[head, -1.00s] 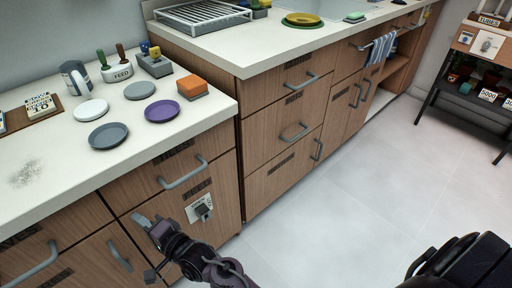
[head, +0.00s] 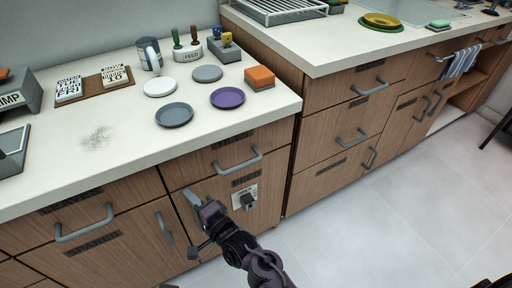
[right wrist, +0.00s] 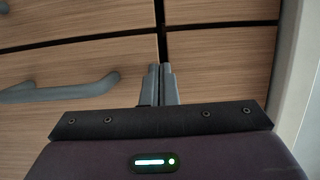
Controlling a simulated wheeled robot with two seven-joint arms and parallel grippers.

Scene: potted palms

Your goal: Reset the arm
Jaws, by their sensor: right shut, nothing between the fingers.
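My right gripper (head: 194,203) is in front of the wooden cabinet doors below the lower counter. It also shows in the right wrist view (right wrist: 161,72), where its two grey fingers are together with nothing between them. It is apart from the grey drawer handle (head: 238,161) above it and the grey door handle (head: 165,228) to its left. A handle also shows at the left in the right wrist view (right wrist: 60,91). My left gripper is not in view.
The lower counter (head: 60,190) holds a purple plate (head: 228,97), grey plates, a white plate (head: 160,87), an orange-topped block (head: 260,77) and a jug (head: 149,56). A grey smudge (head: 97,138) marks its top. A higher counter (head: 330,55) stands behind at right. The floor (head: 400,220) at right is clear.

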